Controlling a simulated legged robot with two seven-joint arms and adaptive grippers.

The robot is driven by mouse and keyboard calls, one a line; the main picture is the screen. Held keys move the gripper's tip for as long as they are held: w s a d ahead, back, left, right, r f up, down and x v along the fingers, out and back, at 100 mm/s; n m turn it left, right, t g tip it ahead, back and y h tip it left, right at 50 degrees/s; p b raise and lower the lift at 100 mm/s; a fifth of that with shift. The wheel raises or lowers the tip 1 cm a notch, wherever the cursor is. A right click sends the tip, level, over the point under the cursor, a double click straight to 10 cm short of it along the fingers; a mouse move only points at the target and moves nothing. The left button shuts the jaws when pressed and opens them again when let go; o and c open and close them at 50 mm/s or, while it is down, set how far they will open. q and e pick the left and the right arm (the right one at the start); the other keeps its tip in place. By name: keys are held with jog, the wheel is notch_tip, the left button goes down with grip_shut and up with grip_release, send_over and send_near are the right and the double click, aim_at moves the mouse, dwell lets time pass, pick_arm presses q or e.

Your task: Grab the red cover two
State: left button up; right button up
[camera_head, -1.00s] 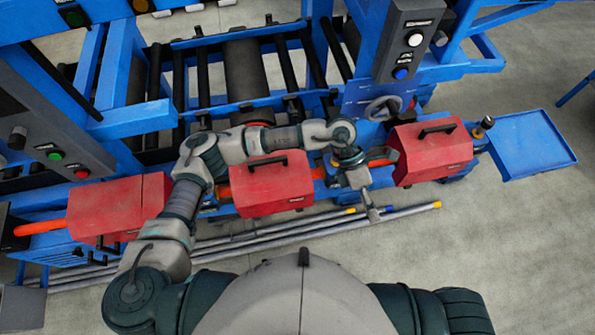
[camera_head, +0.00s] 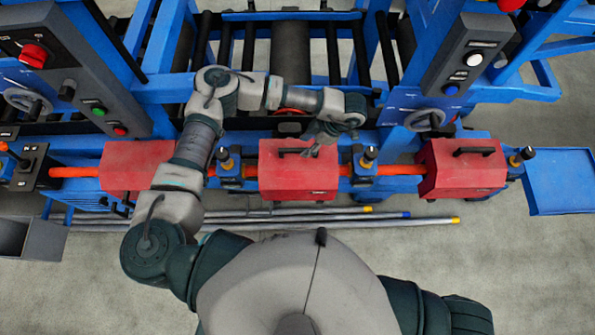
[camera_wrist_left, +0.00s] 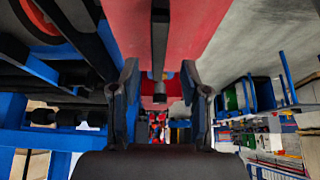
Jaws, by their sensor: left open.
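Three red covers stand in a row along the machine's front: a left one (camera_head: 125,166), a middle one (camera_head: 275,182) and a right one (camera_head: 475,178). I take the middle one to be cover two; no number is readable. It has a dark handle (camera_head: 290,151) on top. My left gripper (camera_head: 315,148) is over the handle's right end, its fingers open. In the left wrist view the dark handle (camera_wrist_left: 159,45) runs between the spread fingers, with the red cover (camera_wrist_left: 205,25) behind it. I cannot tell whether the fingers touch. My right gripper is out of view.
An orange-red shaft (camera_head: 392,170) runs between the covers. Blue frame posts and a control box (camera_head: 475,50) rise behind. Grey pipes (camera_head: 240,220) lie on the floor in front. A blue tray (camera_head: 562,182) is at the right.

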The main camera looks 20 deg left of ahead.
aim_at(301, 149)
pick_arm(q)
jog(key=shift+s+a+f, duration=0.1)
jog(key=shift+a+f, duration=0.4)
jog(key=p+x, duration=0.1)
jog(key=x, duration=0.1)
jog(key=shift+d+f+p, duration=0.1)
jog(key=shift+f+p, duration=0.25)
jog(key=shift+f, duration=0.6)
jog(key=shift+a, duration=0.35)
jog(key=shift+a+f, duration=0.15)
jog(key=shift+a, duration=0.25)
jog(key=shift+f, duration=0.1)
jog(key=shift+d, duration=0.1)
jog(key=shift+d+b, duration=0.3)
jog(key=shift+d, duration=0.15)
jog(key=shift+a, duration=0.4)
jog(key=c, duration=0.8)
grip_shut()
jog(key=shift+d, duration=0.1)
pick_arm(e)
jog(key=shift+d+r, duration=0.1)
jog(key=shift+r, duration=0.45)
